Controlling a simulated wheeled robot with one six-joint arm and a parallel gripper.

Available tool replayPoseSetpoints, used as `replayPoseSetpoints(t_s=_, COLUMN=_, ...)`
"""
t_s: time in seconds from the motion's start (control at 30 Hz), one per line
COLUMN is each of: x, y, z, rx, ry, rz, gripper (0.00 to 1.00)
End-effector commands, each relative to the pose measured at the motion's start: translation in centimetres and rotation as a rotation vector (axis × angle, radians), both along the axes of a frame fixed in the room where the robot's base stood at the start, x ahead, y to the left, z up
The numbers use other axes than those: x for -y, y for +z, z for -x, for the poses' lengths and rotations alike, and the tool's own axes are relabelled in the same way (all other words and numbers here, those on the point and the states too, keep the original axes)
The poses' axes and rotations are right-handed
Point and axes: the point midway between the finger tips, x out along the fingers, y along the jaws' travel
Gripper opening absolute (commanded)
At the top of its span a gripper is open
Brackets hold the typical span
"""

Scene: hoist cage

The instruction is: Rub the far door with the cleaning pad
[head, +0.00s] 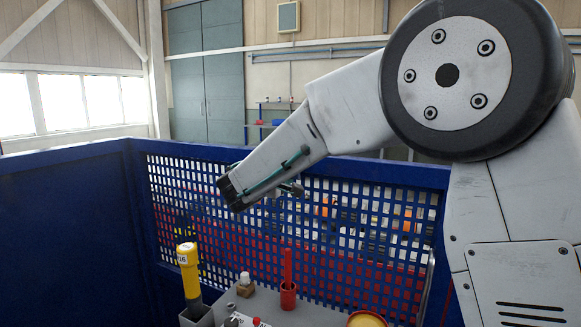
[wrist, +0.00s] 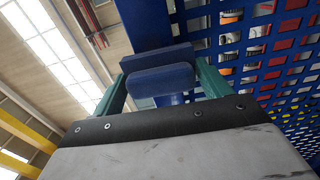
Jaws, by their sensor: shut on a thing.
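My gripper (wrist: 162,80) shows in the wrist view with its two green fingers on either side of a dark blue pad (wrist: 158,82). It is shut on this pad, which I take for the cleaning pad. Behind the pad is a blue post of the cage (wrist: 145,22); I cannot tell whether the pad touches it. The far side of the cage is a blue mesh panel (head: 350,183) under a solid top rail, which I take for the far door. In the head view my arm reaches across in front of this mesh, and the pad is not clearly visible there.
A solid blue wall (head: 70,235) stands left. Grey-blue double doors (head: 207,75) stand beyond the cage.

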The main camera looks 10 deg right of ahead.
Motion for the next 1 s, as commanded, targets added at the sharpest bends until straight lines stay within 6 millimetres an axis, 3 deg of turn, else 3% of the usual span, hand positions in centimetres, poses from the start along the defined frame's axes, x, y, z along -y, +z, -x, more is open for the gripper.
replayPoseSetpoints(t_s=1.0, x=5.5, y=0.1, z=3.8, rx=0.001, ry=-0.002, rz=-0.001, gripper=0.58)
